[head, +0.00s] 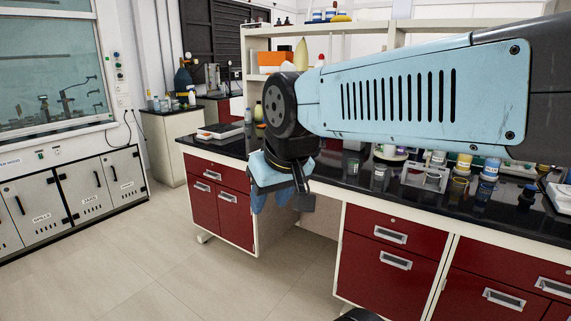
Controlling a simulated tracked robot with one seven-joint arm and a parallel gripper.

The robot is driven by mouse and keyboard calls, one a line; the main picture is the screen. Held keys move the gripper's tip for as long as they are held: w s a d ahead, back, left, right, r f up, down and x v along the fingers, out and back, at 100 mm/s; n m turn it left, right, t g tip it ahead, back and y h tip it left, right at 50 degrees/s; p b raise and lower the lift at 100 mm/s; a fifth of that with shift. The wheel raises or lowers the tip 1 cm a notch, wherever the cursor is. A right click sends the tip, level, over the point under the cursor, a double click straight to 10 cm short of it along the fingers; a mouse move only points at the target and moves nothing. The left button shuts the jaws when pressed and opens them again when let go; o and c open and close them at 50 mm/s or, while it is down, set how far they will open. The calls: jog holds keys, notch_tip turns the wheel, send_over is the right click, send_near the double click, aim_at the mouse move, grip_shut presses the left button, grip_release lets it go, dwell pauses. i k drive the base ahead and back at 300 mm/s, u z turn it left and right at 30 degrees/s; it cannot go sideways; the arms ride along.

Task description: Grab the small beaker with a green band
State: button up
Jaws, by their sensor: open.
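My gripper (273,199) hangs at the end of my light-blue arm, pointing down in front of the near edge of the black benchtop. It is open, and no object shows between its fingers. Several small glass vessels stand on the bench to the right of it. Among them are a clear vessel (379,176) and a darker small one (353,166), both apart from the gripper. They are too small to tell whether either is the small beaker with a green band. My arm hides part of the bench behind them.
The black benchtop (225,146) has red drawers (390,262) below. White shelves (350,38) rise behind. A fumehood (50,70) is at left. The floor (160,250) in front is clear.

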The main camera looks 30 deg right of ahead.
aim_at(352, 164)
jog(key=u, duration=0.15)
jog(key=i, duration=1.2)
jog(key=z, duration=0.55)
jog(key=i, duration=0.7)
jog(key=z, duration=0.6)
jog(key=k, duration=0.75)
jog(key=z, duration=0.25)
jog(key=i, duration=0.75)
jog(key=u, duration=0.15)
